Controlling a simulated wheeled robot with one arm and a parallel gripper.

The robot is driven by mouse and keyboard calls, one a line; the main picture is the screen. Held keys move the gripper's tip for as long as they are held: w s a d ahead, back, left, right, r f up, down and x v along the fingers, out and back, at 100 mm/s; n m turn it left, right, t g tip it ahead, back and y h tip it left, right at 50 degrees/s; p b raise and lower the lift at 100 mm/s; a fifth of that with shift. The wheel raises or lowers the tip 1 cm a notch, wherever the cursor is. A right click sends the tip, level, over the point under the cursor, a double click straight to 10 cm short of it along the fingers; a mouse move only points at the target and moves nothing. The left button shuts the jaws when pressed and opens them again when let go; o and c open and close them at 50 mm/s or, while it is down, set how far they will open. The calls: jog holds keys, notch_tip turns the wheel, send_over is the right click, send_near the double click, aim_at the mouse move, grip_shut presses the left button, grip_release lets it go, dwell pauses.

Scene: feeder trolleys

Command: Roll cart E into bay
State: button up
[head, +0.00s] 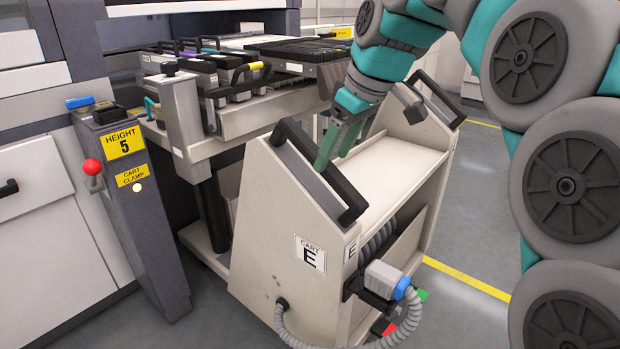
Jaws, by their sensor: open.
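Cart E (318,208) is a cream trolley with a flat top tray and black handles on its two raised sides. It stands in front of the machine at an angle, and its label "CART E" (310,253) faces me. My gripper (335,150) hangs over the cart near the left black handle (318,172). Its two green fingers point down and are apart, with nothing seen between them. Whether a finger touches the handle I cannot tell. The bay (235,115) holds a feeder bank behind the cart; the space below is partly hidden by the cart.
A grey post (135,190) with "HEIGHT 5" and "CART CLAMP" labels and a red-knobbed lever (92,168) stands left of the bay. A grey hose with a blue-ended connector (390,279) hangs on the cart's front. Clear floor (465,235) with a yellow line lies right.

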aim_at(322, 195)
jog(key=x, duration=0.7)
grip_shut()
dwell(0.5)
jog(key=shift+r, duration=0.1)
dwell(0.7)
